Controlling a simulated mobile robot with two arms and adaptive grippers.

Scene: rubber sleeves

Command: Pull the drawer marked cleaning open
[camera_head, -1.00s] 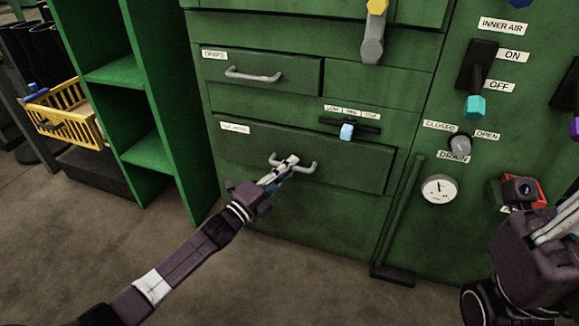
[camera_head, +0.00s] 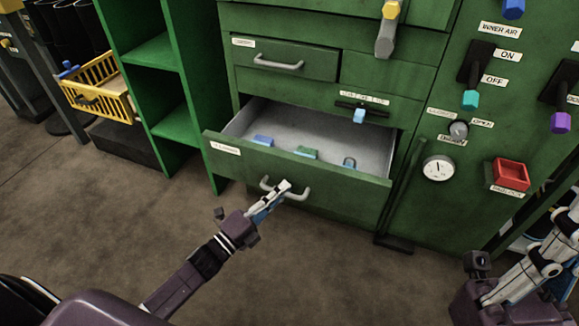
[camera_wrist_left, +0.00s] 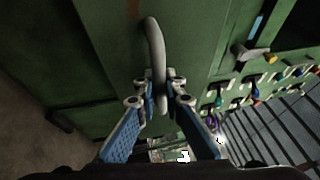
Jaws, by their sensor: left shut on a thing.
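The lower wide green drawer (camera_head: 340,186) stands open, and its grey inside shows. Its small white label (camera_head: 225,148) is too blurred to read for certain. My left gripper (camera_head: 282,188) is shut on the drawer's grey bar handle (camera_head: 303,194), near the handle's middle. In the left wrist view the handle (camera_wrist_left: 154,42) runs between the two blue-padded fingers of the gripper (camera_wrist_left: 160,93). My right gripper (camera_head: 553,250) is at the lower right edge, away from the drawer and partly cut off, so its opening is unclear.
Inside the drawer lie a blue block (camera_head: 263,140), a green block (camera_head: 306,153) and a small grey-blue item (camera_head: 349,163). A smaller drawer (camera_head: 290,62) above is closed. Green shelves (camera_head: 150,52) and a yellow basket (camera_head: 97,88) stand left. A gauge (camera_head: 437,168) and red box (camera_head: 511,174) are right.

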